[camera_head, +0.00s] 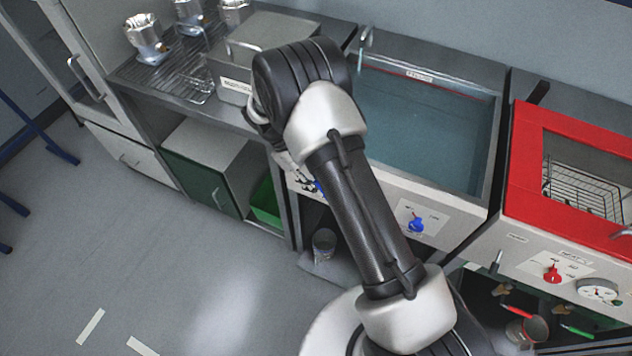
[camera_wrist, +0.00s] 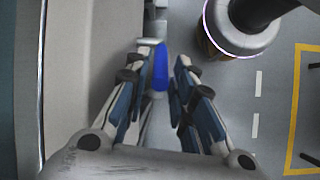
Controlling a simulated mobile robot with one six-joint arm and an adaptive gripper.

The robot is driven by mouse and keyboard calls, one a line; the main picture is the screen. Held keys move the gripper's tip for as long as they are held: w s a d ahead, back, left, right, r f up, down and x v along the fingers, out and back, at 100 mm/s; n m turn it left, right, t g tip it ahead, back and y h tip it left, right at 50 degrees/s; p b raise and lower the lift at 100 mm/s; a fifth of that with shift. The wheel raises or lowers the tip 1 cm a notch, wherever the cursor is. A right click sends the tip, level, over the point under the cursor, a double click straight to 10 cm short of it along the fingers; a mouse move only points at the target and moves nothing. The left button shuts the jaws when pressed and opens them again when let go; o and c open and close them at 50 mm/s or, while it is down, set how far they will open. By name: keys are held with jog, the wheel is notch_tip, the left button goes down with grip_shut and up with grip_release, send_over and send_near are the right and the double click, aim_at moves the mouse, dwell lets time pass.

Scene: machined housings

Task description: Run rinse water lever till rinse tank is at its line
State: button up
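The rinse tank (camera_head: 497,140) is a steel basin right of my arm, holding blue-green water. A small label with red marking (camera_head: 420,76) is on its far wall; I cannot read the fill line against the water. A blue lever (camera_head: 320,187) shows on the tank's front panel, partly hidden by my arm. In the wrist view a blue lever (camera_wrist: 160,68) stands between the fingertips of my gripper (camera_wrist: 166,60). The fingers look apart, with a narrow gap on the right side of the lever; touch on the left is unclear. In the head view my arm mostly hides the gripper.
A blue knob (camera_head: 416,222) sits farther right on the front panel. A red-framed tank (camera_head: 525,170) with a wire basket (camera_head: 585,190) stands at right. A lidded steel box (camera_head: 270,38) and metal housings (camera_head: 146,38) on a drainer are at left. The floor at front left is clear.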

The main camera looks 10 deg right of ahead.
jog(key=v, duration=1.1)
jog(key=shift+r, duration=0.25)
jog(key=shift+w, duration=0.1)
jog(key=shift+c, duration=0.2)
